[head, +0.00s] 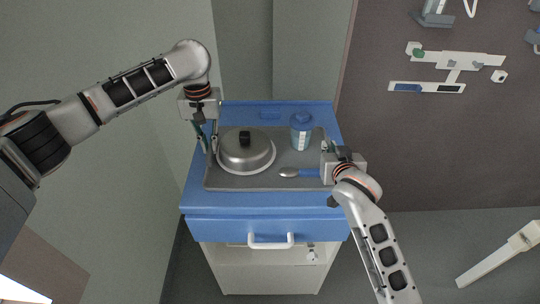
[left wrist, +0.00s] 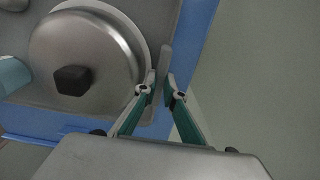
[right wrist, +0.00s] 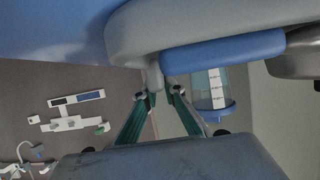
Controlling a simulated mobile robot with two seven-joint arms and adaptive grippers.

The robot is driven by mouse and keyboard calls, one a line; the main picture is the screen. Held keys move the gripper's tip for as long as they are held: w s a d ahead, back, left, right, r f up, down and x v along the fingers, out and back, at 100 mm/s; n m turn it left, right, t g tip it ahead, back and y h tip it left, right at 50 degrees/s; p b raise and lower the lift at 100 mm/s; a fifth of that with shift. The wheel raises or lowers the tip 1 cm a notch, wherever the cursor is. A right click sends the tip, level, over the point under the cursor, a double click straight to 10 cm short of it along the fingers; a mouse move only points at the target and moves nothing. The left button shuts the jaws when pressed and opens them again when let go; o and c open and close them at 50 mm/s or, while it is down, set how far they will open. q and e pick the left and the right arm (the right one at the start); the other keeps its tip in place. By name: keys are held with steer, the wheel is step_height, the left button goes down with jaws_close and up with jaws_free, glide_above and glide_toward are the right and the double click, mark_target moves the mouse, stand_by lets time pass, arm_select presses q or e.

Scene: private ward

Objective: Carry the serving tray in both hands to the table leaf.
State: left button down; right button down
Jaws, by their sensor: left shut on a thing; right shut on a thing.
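The grey serving tray (head: 232,183) is level on or just above the blue cabinet top; I cannot tell whether there is a gap. It carries a plate under a metal dome lid (head: 246,151) with a black knob, a blue-lidded cup (head: 301,131) and a spoon with a blue handle (head: 308,173). My left gripper (head: 208,142) is shut on the tray's left edge; the left wrist view (left wrist: 159,88) shows its fingers around the grip there. My right gripper (head: 325,158) is shut on the right edge, also seen in the right wrist view (right wrist: 161,92). I cannot identify a table leaf for certain.
The cabinet (head: 265,229) has a blue top, a drawer with a white handle and an open shelf below. Pale walls stand behind and to the left. A brown wall panel (head: 440,140) with fittings is at right. Floor at lower right is partly clear, with a white bar-like object (head: 497,255).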

arm_select(q)
steer(key=shift+w+r, duration=0.1)
steer(key=shift+r, duration=0.05)
arm_select(e)
steer(key=shift+r, duration=0.2)
